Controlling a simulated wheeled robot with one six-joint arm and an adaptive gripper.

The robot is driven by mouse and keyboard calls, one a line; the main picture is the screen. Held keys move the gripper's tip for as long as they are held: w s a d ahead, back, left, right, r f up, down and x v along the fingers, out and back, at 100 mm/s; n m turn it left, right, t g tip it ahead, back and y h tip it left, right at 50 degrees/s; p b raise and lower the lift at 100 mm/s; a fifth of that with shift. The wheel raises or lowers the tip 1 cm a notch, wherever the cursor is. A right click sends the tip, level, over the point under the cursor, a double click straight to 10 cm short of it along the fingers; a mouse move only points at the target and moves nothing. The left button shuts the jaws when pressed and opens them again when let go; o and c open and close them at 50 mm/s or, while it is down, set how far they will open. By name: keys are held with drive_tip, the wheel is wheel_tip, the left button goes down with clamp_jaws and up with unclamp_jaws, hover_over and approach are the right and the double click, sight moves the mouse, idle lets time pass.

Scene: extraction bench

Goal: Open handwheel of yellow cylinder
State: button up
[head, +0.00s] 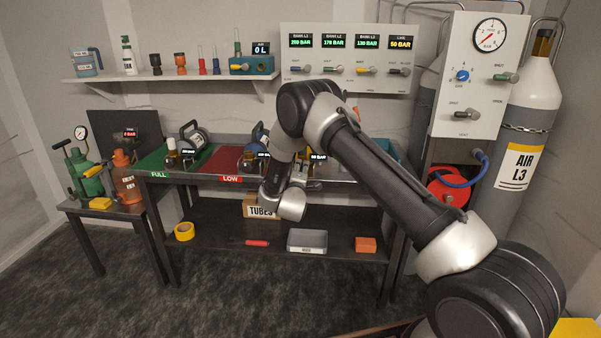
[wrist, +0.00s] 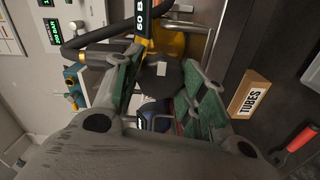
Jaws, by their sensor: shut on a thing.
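The yellow cylinder (head: 302,169) lies on the bench top, partly hidden behind my arm, with a "50 BAR" tag beside it. In the wrist view its yellow body (wrist: 172,42) shows at the top, beyond my fingers. My gripper (wrist: 162,92) has green-padded fingers set well apart, one on each side of a dark rounded part (wrist: 168,76) in front of the yellow body. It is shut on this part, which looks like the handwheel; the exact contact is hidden. In the head view my wrist hides the gripper's fingers.
A blue cylinder (head: 250,158) stands close to the left of my wrist. The bench has a green FULL area (head: 153,164) and a red LOW area (head: 215,166).

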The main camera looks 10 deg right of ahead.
drive_tip(key=shift+s+f, duration=0.1)
drive_tip(key=shift+f, duration=0.05)
idle(0.3)
drive_tip(key=o, duration=1)
drive_tip(key=v, duration=1.2)
